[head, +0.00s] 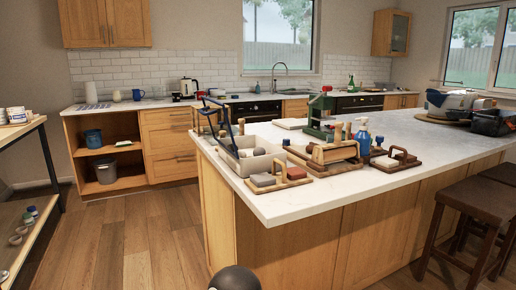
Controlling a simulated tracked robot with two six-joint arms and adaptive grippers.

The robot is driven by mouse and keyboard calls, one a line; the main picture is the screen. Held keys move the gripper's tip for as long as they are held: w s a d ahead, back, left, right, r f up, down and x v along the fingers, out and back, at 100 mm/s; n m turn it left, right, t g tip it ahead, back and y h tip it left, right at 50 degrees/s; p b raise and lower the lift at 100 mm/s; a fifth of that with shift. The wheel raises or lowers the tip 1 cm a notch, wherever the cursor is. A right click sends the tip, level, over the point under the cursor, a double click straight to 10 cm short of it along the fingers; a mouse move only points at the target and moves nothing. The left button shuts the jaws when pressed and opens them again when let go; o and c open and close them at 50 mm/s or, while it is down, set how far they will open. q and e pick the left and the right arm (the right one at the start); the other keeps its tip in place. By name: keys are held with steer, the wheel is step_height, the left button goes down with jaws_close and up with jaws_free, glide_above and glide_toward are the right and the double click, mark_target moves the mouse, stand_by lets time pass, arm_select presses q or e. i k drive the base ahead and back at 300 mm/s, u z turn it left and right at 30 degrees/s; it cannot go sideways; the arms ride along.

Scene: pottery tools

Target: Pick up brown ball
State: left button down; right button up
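A small reddish-brown lump (297,173) sits on a wooden board with a handle near the front of the island counter. Neither of my grippers is in view.
The island (350,187) has a white top with its near corner facing me. A grey bin (234,163), a wooden roller tool (333,152), a blue spray bottle (363,138) and a green stand (318,115) crowd its left end. Stools (470,207) stand right. Wooden floor (140,240) is clear at left.

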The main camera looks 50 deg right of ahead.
mark_target(310, 147)
steer(key=z, duration=0.65)
steer(key=i, duration=0.15)
steer(key=u, duration=1.65)
steer(key=k, duration=2.35)
steer(key=z, duration=1.35)
steer(key=i, duration=1)
steer(key=u, duration=0.05)
